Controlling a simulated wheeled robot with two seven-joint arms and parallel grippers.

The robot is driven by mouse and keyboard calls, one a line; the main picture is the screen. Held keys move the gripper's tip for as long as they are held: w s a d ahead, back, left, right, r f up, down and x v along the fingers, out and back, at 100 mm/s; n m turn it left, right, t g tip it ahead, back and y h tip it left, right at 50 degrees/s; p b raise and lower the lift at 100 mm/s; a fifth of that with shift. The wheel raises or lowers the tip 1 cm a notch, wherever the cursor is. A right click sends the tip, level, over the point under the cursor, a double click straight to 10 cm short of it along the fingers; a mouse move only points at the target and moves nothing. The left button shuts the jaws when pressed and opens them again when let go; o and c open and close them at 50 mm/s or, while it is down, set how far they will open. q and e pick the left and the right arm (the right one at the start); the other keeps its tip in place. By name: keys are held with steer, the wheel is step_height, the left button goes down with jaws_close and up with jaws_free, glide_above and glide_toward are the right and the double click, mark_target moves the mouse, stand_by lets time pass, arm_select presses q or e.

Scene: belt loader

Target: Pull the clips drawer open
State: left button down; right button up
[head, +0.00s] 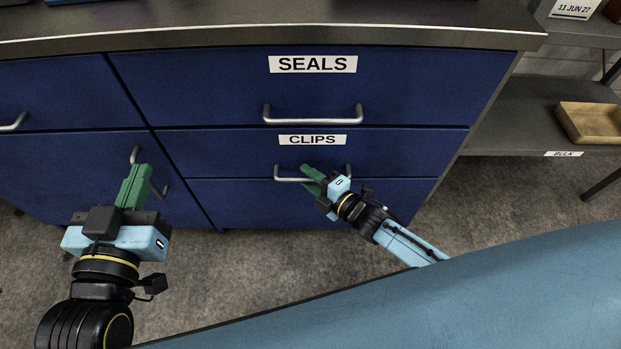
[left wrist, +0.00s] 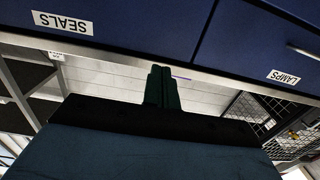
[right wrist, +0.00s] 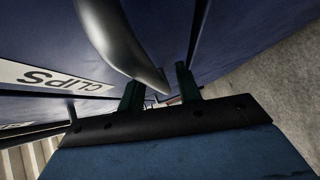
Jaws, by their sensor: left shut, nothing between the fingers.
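The clips drawer (head: 230,155) is the blue front under the seals drawer, with a white CLIPS label (head: 312,140). It looks flush with the fronts around it. Its grey bar handle (head: 289,180) shows in the head view and large in the right wrist view (right wrist: 118,45). My right gripper (head: 309,179) is at the handle, its green fingers apart on either side of the bar. In the right wrist view a gap shows beside the bar; contact is unclear. My left gripper (head: 137,178) is shut and empty, in front of the cabinet to the left.
The seals drawer (head: 200,90) with its own handle (head: 313,119) is directly above. A cabinet front with a handle (head: 150,170) is behind my left gripper. A worktop (head: 420,35) overhangs the drawers. A shelf with a wooden tray (head: 590,122) stands at right. Floor below is clear.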

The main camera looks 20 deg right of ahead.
jaws_close()
steer(key=shift+s, duration=0.15)
